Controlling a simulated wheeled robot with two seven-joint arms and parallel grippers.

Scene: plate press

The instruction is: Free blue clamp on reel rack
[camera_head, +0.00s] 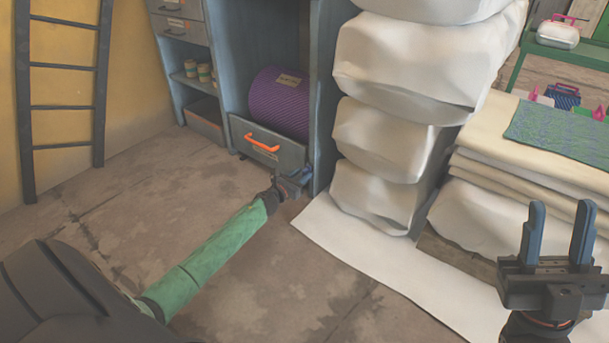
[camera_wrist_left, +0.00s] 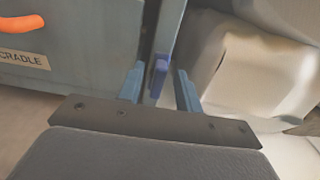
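The blue clamp (camera_wrist_left: 159,76) is a small blue piece on the edge of the grey-blue reel rack (camera_head: 324,90). In the left wrist view it sits between the two fingers of my left gripper (camera_wrist_left: 160,88), with gaps to the fingers. In the head view my left gripper (camera_head: 290,178) is at the rack's lower right edge, beside the drawer front, and hides the clamp. My left gripper is open. My right gripper (camera_head: 558,235) is open and empty at the lower right, in front of the stacked white bundles.
A purple reel (camera_head: 280,103) rests in the rack above a drawer with an orange handle (camera_head: 262,143). White bundles (camera_head: 385,150) stand close to the rack's right side. A ladder (camera_head: 65,105) stands at the left. The floor before the rack is clear.

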